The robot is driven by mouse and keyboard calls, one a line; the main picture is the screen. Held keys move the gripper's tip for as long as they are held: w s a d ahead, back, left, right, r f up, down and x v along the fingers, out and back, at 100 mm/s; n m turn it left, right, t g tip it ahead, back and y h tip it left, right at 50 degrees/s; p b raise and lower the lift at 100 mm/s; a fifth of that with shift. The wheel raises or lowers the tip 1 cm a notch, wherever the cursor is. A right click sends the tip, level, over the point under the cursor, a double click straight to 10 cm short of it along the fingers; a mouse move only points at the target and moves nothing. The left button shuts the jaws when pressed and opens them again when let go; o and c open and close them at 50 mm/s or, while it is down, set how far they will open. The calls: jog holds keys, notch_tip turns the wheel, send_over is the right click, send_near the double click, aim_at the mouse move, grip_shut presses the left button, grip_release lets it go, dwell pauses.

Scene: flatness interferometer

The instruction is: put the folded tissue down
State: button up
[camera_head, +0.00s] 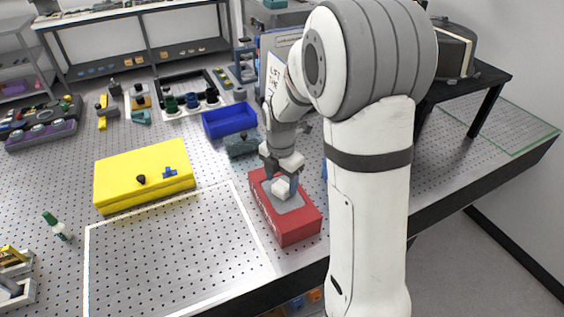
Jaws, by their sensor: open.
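The folded tissue (282,187) is a small white block-like piece. It rests on the grey top panel of a red box (294,223) near the table's front edge. My gripper (281,183) points down at the tissue, with its fingers around it. The jaws are open. Whether the fingers touch the tissue is too small to tell. My arm hides part of the table to the right of the box.
A yellow case (125,177) lies left of the red box. A blue tray (229,121) stands behind it. A green-capped bottle (56,226) is at the far left. A white-outlined area (180,250) of the perforated table (60,170) is clear.

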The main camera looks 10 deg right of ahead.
aim_at(281, 185)
notch_tip(281, 185, up, 8)
jog(key=s+r+m+t, duration=0.1)
jog(key=s+r+m, duration=0.1)
jog(key=s+m, duration=0.8)
jog(key=s+r+m+t, duration=0.2)
jog(key=s+m, duration=0.8)
jog(key=m, duration=0.4)
jog(key=shift+s+d+r+m+b, duration=0.15)
jog(key=shift+d+r+m+b, duration=0.2)
jog(key=shift+m+b, duration=0.1)
jog(key=shift+c, duration=0.6)
